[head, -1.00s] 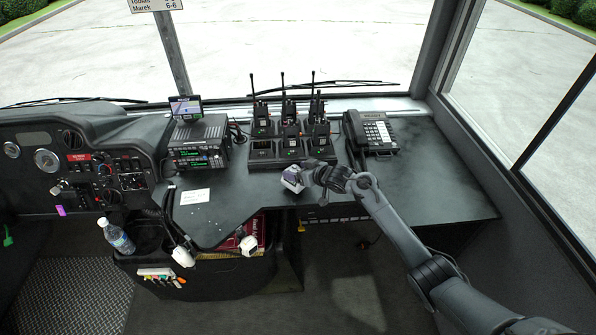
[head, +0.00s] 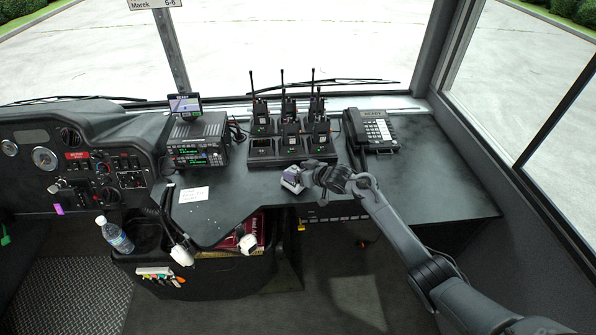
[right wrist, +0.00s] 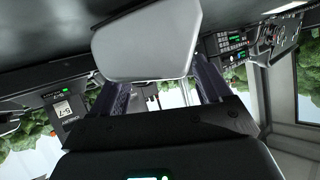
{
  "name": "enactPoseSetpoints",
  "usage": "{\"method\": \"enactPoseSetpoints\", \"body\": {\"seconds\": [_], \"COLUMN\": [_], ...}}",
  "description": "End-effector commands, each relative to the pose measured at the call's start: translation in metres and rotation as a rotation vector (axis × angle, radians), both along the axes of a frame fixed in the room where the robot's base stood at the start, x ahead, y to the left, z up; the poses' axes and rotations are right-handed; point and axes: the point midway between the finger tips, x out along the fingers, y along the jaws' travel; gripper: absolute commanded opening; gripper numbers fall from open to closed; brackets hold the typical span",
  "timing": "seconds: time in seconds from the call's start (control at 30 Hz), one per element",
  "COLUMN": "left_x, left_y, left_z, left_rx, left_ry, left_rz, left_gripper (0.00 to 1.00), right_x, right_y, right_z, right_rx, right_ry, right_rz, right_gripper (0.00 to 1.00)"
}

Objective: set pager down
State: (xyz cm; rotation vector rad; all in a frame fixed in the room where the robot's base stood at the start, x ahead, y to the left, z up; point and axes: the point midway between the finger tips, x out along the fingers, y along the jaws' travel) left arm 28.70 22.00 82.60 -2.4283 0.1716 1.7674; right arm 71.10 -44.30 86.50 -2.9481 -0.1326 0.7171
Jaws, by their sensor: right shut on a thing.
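My right gripper (head: 293,180) is shut on a small pale thing, taken as the pager (head: 288,184). It is at the front part of the dark counter (head: 410,192), in front of the radio charger. In the right wrist view the pager's pale, rounded back (right wrist: 145,45) fills the top middle between the two dark purple fingers. The gripper hides part of it, and its screen does not show. I cannot tell whether it touches the counter. My left gripper is not in view.
A charger (head: 292,157) with several upright handheld radios stands behind the gripper. A desk phone (head: 374,131) is to its right. A white card (head: 194,195) lies to the left, near a radio unit (head: 198,140). The counter's right part is clear.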

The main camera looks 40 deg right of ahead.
Motion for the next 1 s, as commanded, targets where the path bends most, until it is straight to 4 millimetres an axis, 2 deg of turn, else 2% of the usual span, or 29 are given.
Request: {"method": "enactPoseSetpoints", "body": {"seconds": [0.27, 0.3, 0.4, 0.77, 1.0], "left_x": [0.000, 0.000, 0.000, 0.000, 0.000], "left_y": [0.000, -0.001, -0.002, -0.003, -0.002], "left_z": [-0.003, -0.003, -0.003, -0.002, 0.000], "left_rx": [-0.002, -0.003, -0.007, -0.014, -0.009], "left_ry": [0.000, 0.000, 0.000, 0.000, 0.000], "left_rz": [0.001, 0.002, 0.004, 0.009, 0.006], "left_gripper": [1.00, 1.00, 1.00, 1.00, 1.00], "right_x": [0.000, 0.000, 0.000, -0.004, -0.026], "right_y": [0.000, 0.000, 0.000, -0.001, -0.003], "right_z": [-0.005, -0.004, -0.004, -0.005, 0.007], "right_rx": [0.000, 0.000, 0.000, 0.000, -0.003], "right_ry": [-0.003, -0.003, -0.002, 0.002, 0.000], "right_rz": [0.000, 0.000, 0.000, -0.001, 0.000], "right_gripper": [0.00, 0.84, 0.99, 1.00, 1.00]}}
